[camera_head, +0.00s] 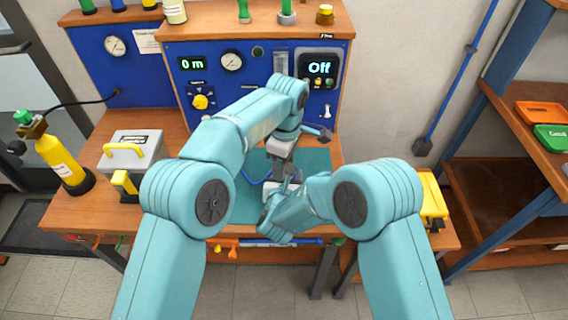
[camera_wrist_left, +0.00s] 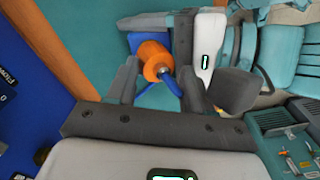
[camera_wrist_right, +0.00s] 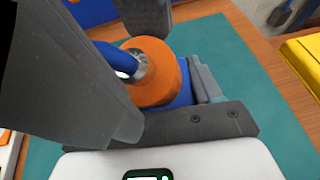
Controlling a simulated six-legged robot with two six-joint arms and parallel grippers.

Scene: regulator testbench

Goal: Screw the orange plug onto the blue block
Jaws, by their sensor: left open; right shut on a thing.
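The orange plug (camera_wrist_left: 152,60) lies between the two fingers of my left gripper (camera_head: 287,176) in the left wrist view, with a blue stem (camera_wrist_left: 168,82) at its face. My left gripper is open around it, with space at the sides. The plug also shows in the right wrist view (camera_wrist_right: 163,88), against the blue block (camera_wrist_right: 184,96). My right gripper (camera_head: 277,195) is shut on the blue block, low over the mat. Fingers hide much of the block, and how deep the plug sits in it cannot be told. In the head view my arms hide both parts.
A teal mat (camera_head: 318,160) covers the middle of the wooden bench. The blue gauge panel (camera_head: 255,75) stands behind. A grey-and-yellow case (camera_head: 127,152) and a yellow cylinder (camera_head: 62,160) are at left, a yellow case (camera_head: 432,200) at right. My grippers are very close together.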

